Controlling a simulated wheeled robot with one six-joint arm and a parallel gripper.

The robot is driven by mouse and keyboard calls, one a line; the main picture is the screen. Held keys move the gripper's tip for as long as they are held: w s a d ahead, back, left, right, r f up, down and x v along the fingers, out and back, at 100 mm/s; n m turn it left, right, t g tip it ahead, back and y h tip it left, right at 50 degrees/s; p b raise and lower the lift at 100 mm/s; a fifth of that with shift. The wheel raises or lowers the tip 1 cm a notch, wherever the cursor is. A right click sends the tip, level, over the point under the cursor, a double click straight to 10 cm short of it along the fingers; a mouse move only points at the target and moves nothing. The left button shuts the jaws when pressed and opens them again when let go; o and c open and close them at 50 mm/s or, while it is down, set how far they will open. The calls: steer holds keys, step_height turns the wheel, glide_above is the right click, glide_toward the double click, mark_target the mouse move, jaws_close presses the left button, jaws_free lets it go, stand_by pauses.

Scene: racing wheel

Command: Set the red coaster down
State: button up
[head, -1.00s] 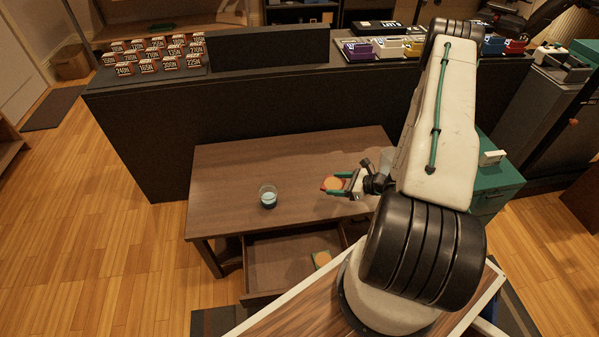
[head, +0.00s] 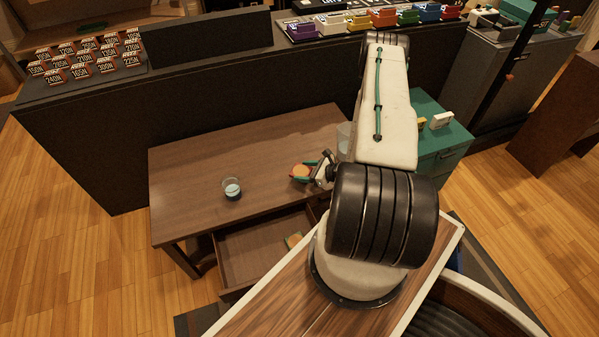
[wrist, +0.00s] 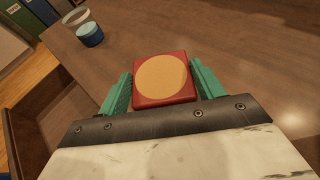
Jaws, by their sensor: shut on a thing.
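The red coaster (wrist: 162,80) is square with a round tan centre. It sits between the two green fingers of my gripper (wrist: 161,90), which is shut on it. In the head view the coaster (head: 301,173) shows over the right part of the brown wooden table (head: 200,165), with my gripper (head: 306,173) reaching in from the right. The wrist view shows the coaster close over the tabletop; I cannot tell whether it touches it.
A glass with blue liquid (head: 232,188) stands on the table, left of the coaster. The drawer (head: 255,255) below is open, with another small coaster (head: 293,240) inside. A clear container (head: 344,135) shows behind my arm. The table's left half is mostly clear.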

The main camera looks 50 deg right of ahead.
mark_target(301, 172)
steer(key=shift+w+d+f, duration=0.1)
steer(key=shift+w+d, duration=0.15)
steer(key=shift+w, duration=0.6)
steer(key=shift+w+d+f, duration=0.1)
steer(key=shift+w+f, duration=0.1)
steer(key=shift+f, duration=0.4)
steer(key=shift+w+d+f, duration=0.1)
steer(key=shift+w+f, duration=0.15)
steer(key=shift+f, duration=0.35)
steer(key=shift+w+f, duration=0.2)
steer(key=shift+f, duration=0.4)
steer(key=shift+f, duration=0.15)
steer(key=o, duration=1)
